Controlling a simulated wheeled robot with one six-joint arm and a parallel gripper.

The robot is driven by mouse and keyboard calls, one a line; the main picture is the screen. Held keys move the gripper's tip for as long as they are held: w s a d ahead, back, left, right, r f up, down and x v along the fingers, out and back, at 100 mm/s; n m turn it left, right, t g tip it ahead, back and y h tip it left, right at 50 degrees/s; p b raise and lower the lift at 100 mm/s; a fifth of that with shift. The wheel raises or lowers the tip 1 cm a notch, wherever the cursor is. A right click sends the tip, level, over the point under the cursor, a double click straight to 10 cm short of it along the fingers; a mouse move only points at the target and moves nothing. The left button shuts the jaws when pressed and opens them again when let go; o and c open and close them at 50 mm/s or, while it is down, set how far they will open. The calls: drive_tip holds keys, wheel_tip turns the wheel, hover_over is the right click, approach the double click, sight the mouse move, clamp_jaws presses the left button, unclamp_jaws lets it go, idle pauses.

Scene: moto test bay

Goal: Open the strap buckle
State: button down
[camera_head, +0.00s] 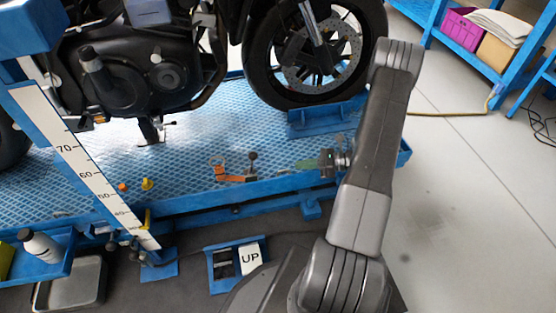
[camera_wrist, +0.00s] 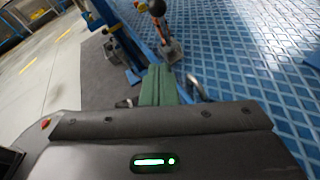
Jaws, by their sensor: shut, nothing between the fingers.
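An orange strap piece (camera_head: 234,178) lies on the blue lift platform near its front edge; I take it to be the strap buckle. A small lever with a black ball knob (camera_head: 252,157) stands at its right end. In the wrist view the black knob (camera_wrist: 157,8) shows at the top, above a metal base (camera_wrist: 171,51). My gripper (camera_head: 303,165) has green fingers and is to the right of the buckle, apart from it. In the wrist view the green fingers (camera_wrist: 160,84) are together and empty, pointing toward the lever's base. The buckle's details are too small to tell.
The motorcycle's front wheel (camera_head: 312,50) stands in a blue chock (camera_head: 327,117) behind my gripper. A ruler post (camera_head: 85,160) rises at left. A yellow knob (camera_head: 147,184) is on the platform left of the buckle. A pedal marked UP (camera_head: 250,258) is on the floor.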

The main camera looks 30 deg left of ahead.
sight(255, 159)
drive_tip(key=b+x, duration=0.2)
drive_tip(key=x, duration=0.8)
drive_tip(key=shift+s, duration=0.1)
drive_tip(key=shift+s+a+r+b, duration=0.1)
drive_tip(key=shift+a+r+b, duration=0.15)
drive_tip(key=shift+a+r, duration=0.45)
drive_tip(key=shift+s+a+r+b, duration=0.15)
drive_tip(key=shift+a+r, duration=0.25)
drive_tip(key=shift+a, duration=0.45)
drive_tip(key=shift+w, duration=0.1)
drive_tip(key=s+a+h+p, duration=0.1)
drive_tip(key=a+r+t+h+p, duration=0.1)
drive_tip(key=p, duration=0.1)
drive_tip(key=shift+s+r+n, duration=0.35)
drive_tip(key=shift+s+n, duration=0.05)
drive_tip(key=shift+s+a, duration=0.4)
drive_tip(key=shift+a, duration=0.15)
